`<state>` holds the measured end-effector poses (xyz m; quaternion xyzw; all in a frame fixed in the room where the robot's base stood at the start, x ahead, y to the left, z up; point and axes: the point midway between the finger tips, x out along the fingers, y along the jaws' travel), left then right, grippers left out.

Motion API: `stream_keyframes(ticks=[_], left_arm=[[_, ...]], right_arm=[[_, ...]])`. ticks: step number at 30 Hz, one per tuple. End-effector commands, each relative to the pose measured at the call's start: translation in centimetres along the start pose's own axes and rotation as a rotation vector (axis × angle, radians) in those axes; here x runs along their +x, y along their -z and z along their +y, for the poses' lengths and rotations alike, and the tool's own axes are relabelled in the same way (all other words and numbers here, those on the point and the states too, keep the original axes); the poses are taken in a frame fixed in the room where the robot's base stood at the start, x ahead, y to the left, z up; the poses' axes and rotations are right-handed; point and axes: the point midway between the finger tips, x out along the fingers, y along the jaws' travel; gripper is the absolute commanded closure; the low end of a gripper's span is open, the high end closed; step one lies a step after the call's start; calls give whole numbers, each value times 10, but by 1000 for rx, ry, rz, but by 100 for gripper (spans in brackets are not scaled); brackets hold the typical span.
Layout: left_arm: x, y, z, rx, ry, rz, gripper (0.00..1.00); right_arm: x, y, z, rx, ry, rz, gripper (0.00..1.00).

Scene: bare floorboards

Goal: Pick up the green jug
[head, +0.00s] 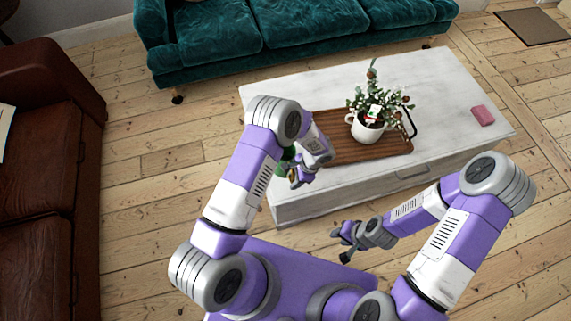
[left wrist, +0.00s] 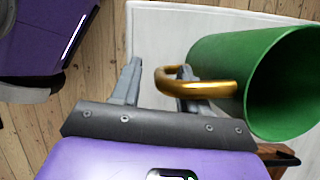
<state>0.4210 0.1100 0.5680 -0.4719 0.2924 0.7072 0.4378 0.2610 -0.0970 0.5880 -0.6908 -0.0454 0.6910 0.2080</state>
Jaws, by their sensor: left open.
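The green jug (head: 286,161) shows in the head view at the table's near left corner, mostly hidden behind my left gripper (head: 297,181). In the left wrist view the jug (left wrist: 222,62) fills the upper right, its round open mouth facing right. Its golden handle (left wrist: 210,89) points left toward my left gripper (left wrist: 158,80). That gripper is open, one finger left of the handle and the other overlapping it in the picture. I cannot tell whether they touch. My right gripper (head: 340,245) is empty in front of the table, its fingers apart.
The white table (head: 450,100) bears a wooden tray (head: 345,150) with a potted plant (head: 368,125) in a white mug. A pink block (head: 483,115) lies at the table's right. A teal sofa (head: 300,30) stands behind, a brown sofa (head: 45,170) at left. Floor between is clear.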

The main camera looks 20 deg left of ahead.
Motion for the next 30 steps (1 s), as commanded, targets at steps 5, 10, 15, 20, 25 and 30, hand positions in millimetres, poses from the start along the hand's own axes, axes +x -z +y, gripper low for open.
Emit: stream_keyframes(ticks=[5,10,15,20,25,30], left_arm=[[-1,0,0,0,0,1,66],[-1,0,0,0,0,1,92],[-1,0,0,-1,0,1,100],[-1,0,0,-1,0,1,100],[-2,0,-1,-2,2,1,100],[-4,-1,-1,-1,2,1,100]], right_arm=[[-1,0,0,0,0,0,64],[-1,0,0,0,0,0,64],[-1,0,0,0,0,0,64],[-1,0,0,0,0,0,64],[-1,0,0,0,0,0,64],[-1,0,0,0,0,0,64]])
